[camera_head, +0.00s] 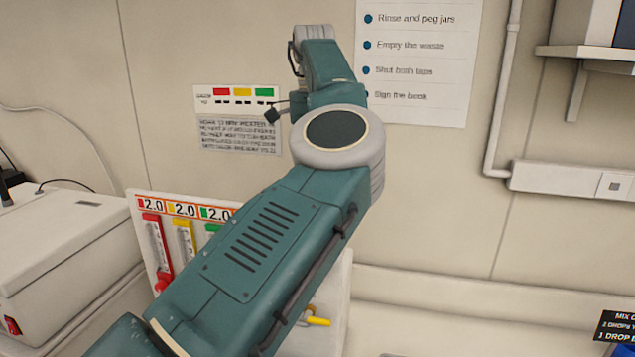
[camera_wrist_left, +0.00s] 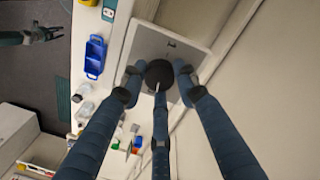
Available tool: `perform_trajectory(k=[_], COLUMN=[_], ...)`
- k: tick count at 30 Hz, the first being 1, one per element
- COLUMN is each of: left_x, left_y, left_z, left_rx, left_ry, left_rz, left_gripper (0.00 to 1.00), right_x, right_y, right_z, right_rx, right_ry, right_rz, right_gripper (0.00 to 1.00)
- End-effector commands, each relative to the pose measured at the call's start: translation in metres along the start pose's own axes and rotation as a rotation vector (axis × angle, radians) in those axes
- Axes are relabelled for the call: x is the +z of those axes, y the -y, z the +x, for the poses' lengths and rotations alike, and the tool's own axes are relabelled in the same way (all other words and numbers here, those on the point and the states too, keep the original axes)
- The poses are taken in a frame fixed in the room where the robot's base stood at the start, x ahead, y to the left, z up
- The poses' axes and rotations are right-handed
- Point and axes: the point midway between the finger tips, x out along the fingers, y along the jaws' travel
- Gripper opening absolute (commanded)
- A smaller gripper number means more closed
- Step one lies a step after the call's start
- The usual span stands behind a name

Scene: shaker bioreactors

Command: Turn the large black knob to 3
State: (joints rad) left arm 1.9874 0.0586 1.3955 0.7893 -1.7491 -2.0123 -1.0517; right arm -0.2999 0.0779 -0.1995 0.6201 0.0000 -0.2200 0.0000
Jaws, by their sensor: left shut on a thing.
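The large black knob (camera_wrist_left: 159,70) shows in the left wrist view, on a pale grey panel (camera_wrist_left: 185,46). It is round and has a thin white mark on its lower part in the picture. My left gripper (camera_wrist_left: 158,83) has its dark blue fingers around the knob and is shut on it. The numbers around the knob are not readable. In the head view my left arm covers the knob, and the gripper is out of sight. What looks like my right gripper (camera_wrist_left: 42,33) is small at the upper left of the wrist view; its jaws are unclear.
In the head view, a flowmeter panel (camera_head: 147,207) with red, yellow and green columns and a yellow tap (camera_head: 318,322) stand beside my arm. A white box (camera_head: 70,250) is at left. A blue tray (camera_wrist_left: 95,56) lies on the bench in the wrist view.

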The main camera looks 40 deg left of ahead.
Motion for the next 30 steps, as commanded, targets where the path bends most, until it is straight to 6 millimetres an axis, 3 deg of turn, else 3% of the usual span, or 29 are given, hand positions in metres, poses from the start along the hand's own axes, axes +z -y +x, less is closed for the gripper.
perform_trajectory(k=[12,30], left_x=[-0.0027,-0.0031], left_y=[0.0000,-0.0007], left_z=[-0.0039,-0.0022], left_rx=[-0.010,-0.008], left_ry=[0.002,0.007], left_rz=[0.230,0.277], left_gripper=[0.04,0.04], right_x=[0.0000,0.0003], right_y=[0.0000,-0.0008], right_z=[-0.0007,-0.0004], right_rx=[0.000,0.001], right_ry=[0.000,0.001], right_rz=[0.000,-0.001], right_gripper=[0.38,0.38])
